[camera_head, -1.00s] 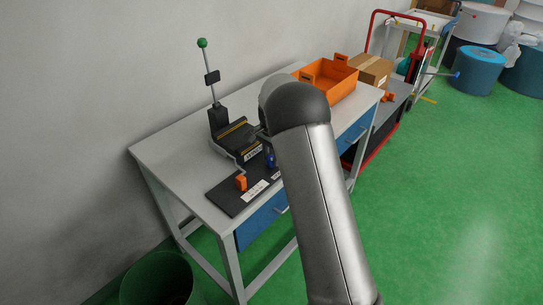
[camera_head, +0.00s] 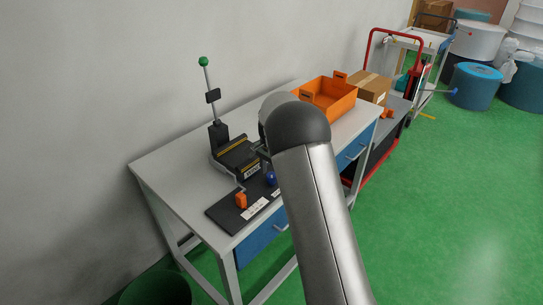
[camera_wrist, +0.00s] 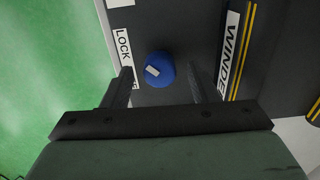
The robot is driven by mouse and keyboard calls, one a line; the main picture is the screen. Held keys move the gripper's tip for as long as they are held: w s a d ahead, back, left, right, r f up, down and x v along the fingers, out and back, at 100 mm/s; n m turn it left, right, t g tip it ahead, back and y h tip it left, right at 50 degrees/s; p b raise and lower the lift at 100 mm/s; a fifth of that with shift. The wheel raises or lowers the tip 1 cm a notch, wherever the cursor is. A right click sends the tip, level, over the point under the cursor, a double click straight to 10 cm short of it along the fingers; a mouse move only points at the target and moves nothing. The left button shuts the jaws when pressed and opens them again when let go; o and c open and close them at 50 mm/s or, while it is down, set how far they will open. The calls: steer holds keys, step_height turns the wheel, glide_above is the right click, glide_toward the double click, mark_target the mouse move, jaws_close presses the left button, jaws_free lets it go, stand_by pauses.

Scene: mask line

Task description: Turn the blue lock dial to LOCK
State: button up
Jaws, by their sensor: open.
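The blue lock dial (camera_wrist: 158,70) is a round knob with a small white mark on top, on a dark panel. It also shows in the head view (camera_head: 270,179), just left of my arm. In the wrist view my gripper (camera_wrist: 159,74) is open, with one finger on each side of the dial. There are gaps between the fingers and the dial, and I cannot tell the height between them. A white LOCK label (camera_wrist: 123,45) lies left of the dial; the lettering below it is partly hidden by the left finger. The white mark slants, its upper end towards the left.
In the head view an orange handle (camera_head: 241,200) and a lever with a green knob (camera_head: 203,62) stand on the bench. An orange bin (camera_head: 330,98) is at the back.

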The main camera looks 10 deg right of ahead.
mark_target(272, 175)
step_height(272, 175, up, 17)
stand_by(0.4)
steer(key=shift+f, duration=0.1)
steer(key=s+f+n, duration=0.2)
steer(key=s+n, duration=0.1)
steer(key=s, duration=1)
steer(key=s+f+n, duration=0.2)
steer(key=s+n, duration=0.2)
steer(key=s, duration=0.9)
steer(key=s+a+f+n, duration=0.1)
steer(key=s+n, duration=0.3)
steer(key=s, duration=0.9)
steer(key=shift+s+f, duration=0.2)
steer(key=shift+f, duration=0.6)
